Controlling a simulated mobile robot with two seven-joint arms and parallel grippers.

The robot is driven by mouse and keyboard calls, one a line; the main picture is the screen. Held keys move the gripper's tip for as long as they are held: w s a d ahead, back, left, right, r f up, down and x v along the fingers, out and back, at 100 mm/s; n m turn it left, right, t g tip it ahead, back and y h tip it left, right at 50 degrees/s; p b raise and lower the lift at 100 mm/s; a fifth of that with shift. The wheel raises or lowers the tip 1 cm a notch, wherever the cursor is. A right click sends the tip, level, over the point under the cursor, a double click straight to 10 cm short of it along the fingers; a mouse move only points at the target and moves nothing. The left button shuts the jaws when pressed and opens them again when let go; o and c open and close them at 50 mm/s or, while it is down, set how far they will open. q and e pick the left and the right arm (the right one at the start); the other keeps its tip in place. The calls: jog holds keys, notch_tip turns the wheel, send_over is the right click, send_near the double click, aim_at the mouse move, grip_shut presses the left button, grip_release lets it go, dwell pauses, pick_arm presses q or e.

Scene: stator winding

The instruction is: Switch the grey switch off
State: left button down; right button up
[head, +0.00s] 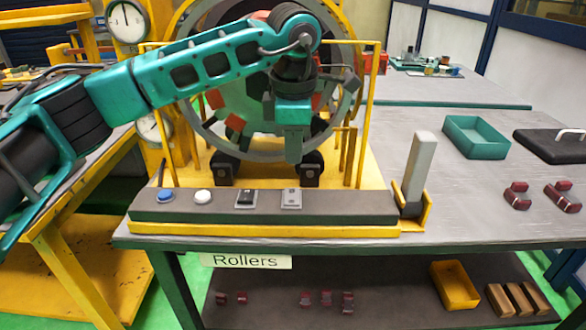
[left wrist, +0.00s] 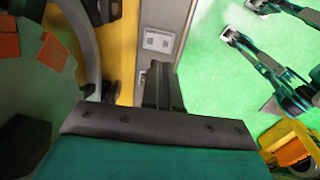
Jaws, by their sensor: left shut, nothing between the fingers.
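The grey switch (head: 291,198) is the rightmost control on the dark control panel (head: 345,208) at the table's front. It also shows in the left wrist view (left wrist: 158,41), beyond the fingertips. I cannot tell its on or off position. My left gripper (head: 294,157) is shut and empty, pointing down above and slightly behind the grey switch, apart from it. Its closed fingers show in the left wrist view (left wrist: 164,82) and partly hide another switch plate (left wrist: 142,80). My right gripper is not in view.
Left of the grey switch are a black switch (head: 245,197), a white button (head: 202,196) and a blue button (head: 165,196). A large stator ring (head: 222,143) in a yellow frame (head: 369,120) stands behind. A grey upright block (head: 419,165) stands right of the panel.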

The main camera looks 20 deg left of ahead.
aim_at(294, 191)
pick_arm(q)
jog(key=r, duration=0.4)
jog(key=shift+s+d+r, duration=0.1)
jog(key=shift+s+r, duration=0.2)
jog(key=shift+r, duration=0.1)
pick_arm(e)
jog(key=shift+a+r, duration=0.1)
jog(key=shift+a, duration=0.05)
pick_arm(q)
jog(key=w+b, duration=0.1)
jog(key=b, duration=0.4)
jog(key=shift+w+r+b, duration=0.15)
jog(key=shift+b, duration=0.2)
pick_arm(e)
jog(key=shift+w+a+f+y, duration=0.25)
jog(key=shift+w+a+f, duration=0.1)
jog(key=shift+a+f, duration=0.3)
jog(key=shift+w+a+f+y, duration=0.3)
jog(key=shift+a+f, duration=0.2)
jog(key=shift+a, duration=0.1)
pick_arm(q)
jog(key=f, duration=0.4)
jog(key=w+f+b, duration=0.1)
jog(key=f, duration=0.4)
jog(key=w+a+f+b, duration=0.1)
jog(key=f, duration=0.4)
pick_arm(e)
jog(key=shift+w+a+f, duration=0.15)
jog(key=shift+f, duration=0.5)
